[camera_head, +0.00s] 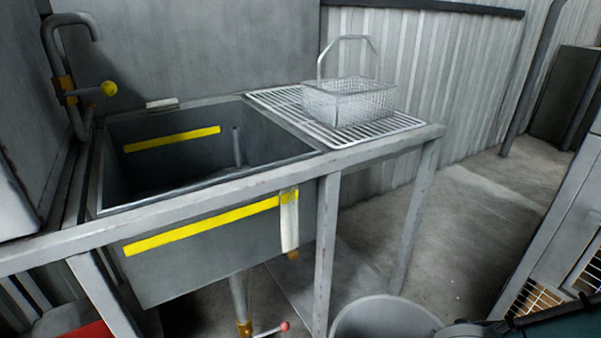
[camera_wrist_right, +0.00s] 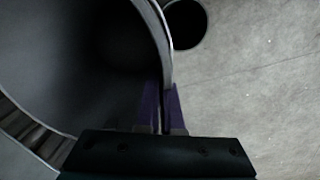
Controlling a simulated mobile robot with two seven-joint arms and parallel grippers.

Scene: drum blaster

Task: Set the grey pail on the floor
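The grey pail (camera_head: 387,316) shows at the bottom edge of the head view, right of the sink stand's front leg; only its upper part is in frame. In the right wrist view the pail (camera_wrist_right: 60,60) fills the left side, with its dark inside and curved rim visible. My right gripper (camera_wrist_right: 164,108) has its purple fingers on either side of the pail's wall at the rim, shut on it. The pail's bottom is hidden, so I cannot tell whether it touches the floor. My left gripper is not in view.
A steel sink (camera_head: 215,240) with a yellow-striped basin stands at left. A wire basket (camera_head: 350,102) sits on its drying rack (camera_head: 290,105). Grey floor (camera_head: 455,235) is open between the sink stand and a grey cabinet (camera_head: 560,235). A dark round thing (camera_wrist_right: 186,24) shows beyond the rim.

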